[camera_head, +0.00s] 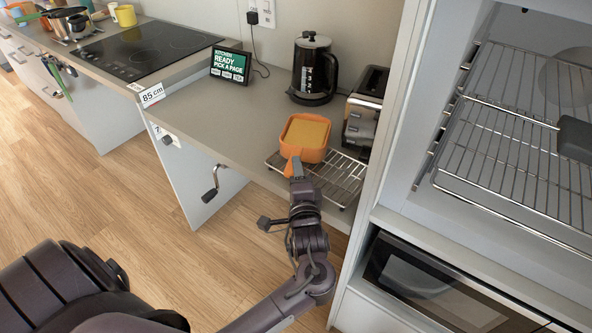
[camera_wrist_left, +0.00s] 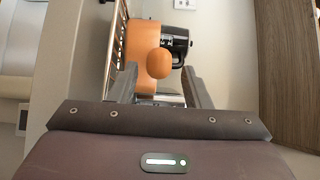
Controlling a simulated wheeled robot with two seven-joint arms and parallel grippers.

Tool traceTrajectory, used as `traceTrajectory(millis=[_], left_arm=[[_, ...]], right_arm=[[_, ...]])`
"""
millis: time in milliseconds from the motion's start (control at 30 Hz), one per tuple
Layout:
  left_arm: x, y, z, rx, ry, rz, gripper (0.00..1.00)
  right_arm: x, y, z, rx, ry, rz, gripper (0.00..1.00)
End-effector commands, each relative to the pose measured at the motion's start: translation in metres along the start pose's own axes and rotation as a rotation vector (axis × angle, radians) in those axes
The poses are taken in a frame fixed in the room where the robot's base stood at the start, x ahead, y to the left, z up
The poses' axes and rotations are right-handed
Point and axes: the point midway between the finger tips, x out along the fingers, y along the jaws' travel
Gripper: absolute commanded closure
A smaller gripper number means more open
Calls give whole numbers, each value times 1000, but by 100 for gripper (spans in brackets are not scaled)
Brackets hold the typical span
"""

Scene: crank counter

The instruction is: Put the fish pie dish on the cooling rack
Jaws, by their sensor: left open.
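The fish pie dish is orange with a flat yellow top (camera_head: 305,132). In the head view it is upright over the back left part of the wire cooling rack (camera_head: 338,184). The wrist view, turned on its side, shows the dish (camera_wrist_left: 152,32) resting against the rack's bars (camera_wrist_left: 118,35). Its rounded orange handle (camera_wrist_left: 160,62) points toward my left gripper (camera_head: 294,169). My left gripper is open, with its fingers on either side of the handle's line and the handle just past the tips. My right gripper is not in view.
A black kettle (camera_head: 313,68) and a toaster (camera_head: 364,112) stand behind the rack. A small screen (camera_head: 231,65) stands on the counter (camera_head: 222,110), which is clear left of the dish. A tall cabinet panel (camera_head: 385,115) rises close to the rack's right. A crank (camera_head: 212,183) juts below the counter.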

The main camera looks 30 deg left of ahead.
Motion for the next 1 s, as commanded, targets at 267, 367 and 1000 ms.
traceTrajectory(millis=[267,367,1000], left_arm=[[-61,2,0,-2,0,5,56],[-79,1,1,-3,-2,5,56],[-104,28,-12,-18,53,30,56]], right_arm=[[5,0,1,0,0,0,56],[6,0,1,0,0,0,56],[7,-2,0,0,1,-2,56]])
